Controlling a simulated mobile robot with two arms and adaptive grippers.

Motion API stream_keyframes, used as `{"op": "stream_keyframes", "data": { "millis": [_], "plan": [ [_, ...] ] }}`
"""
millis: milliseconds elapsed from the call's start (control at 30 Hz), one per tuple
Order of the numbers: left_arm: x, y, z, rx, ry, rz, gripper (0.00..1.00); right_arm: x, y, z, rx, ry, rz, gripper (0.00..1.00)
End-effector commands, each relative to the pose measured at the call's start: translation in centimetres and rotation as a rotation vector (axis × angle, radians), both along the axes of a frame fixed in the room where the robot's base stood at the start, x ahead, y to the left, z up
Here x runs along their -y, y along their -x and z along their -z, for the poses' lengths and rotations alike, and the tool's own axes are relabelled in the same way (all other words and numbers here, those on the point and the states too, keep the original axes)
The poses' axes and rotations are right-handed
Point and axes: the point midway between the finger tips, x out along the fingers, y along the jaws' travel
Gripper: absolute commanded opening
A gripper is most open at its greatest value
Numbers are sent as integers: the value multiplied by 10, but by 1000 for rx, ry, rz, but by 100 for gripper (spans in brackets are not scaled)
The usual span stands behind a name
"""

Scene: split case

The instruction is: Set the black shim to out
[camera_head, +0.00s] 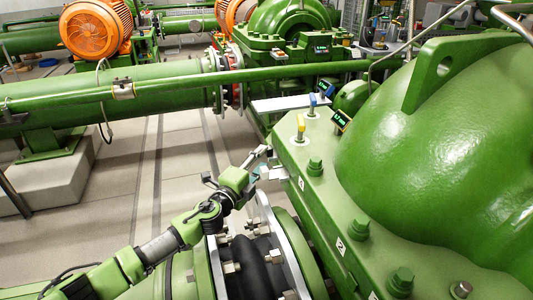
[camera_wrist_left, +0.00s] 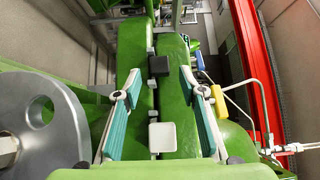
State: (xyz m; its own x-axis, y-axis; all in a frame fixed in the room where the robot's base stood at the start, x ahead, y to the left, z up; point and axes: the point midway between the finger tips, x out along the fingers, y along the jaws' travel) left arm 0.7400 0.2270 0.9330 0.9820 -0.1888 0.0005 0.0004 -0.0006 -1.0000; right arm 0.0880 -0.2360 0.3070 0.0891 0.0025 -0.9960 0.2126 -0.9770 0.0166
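The black shim (camera_wrist_left: 158,66) is a small dark square block at the seam between two green flange edges, in the upper middle of the left wrist view. A white shim (camera_wrist_left: 162,137) sits lower along the same seam. My left gripper (camera_wrist_left: 162,107) is open, its two teal-padded fingers on either side of the seam with nothing gripped between them. In the head view my left gripper (camera_head: 262,163) is at the left edge of the green pump casing (camera_head: 430,150). I cannot make out the black shim in the head view. My right gripper is not in view.
Bolts, such as this one (camera_head: 315,166), stand along the casing flange. A yellow-topped gauge (camera_head: 300,124) and a blue-topped gauge (camera_head: 312,103) stand on its far end, near small displays (camera_head: 341,120). A green pipe (camera_head: 160,90) crosses behind. Floor at left (camera_head: 120,190) is clear.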

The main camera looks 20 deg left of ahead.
Motion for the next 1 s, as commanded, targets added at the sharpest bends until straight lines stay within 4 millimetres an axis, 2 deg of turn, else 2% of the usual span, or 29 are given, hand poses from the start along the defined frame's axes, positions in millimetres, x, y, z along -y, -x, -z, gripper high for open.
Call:
{"op": "stream_keyframes", "data": {
  "millis": [100,300,667,700,833,1000],
  "plan": [
    [5,-19,0,0,0,1,38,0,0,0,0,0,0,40],
    [7,-37,0,0,0,1,38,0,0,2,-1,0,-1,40],
    [9,-41,1,-1,-1,1,38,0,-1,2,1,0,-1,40],
    [9,-41,1,-1,-1,1,35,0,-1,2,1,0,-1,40],
    [8,-41,1,-1,0,1,1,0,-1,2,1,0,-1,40],
    [7,-40,1,-2,0,0,0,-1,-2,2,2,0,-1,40]
  ]
}}
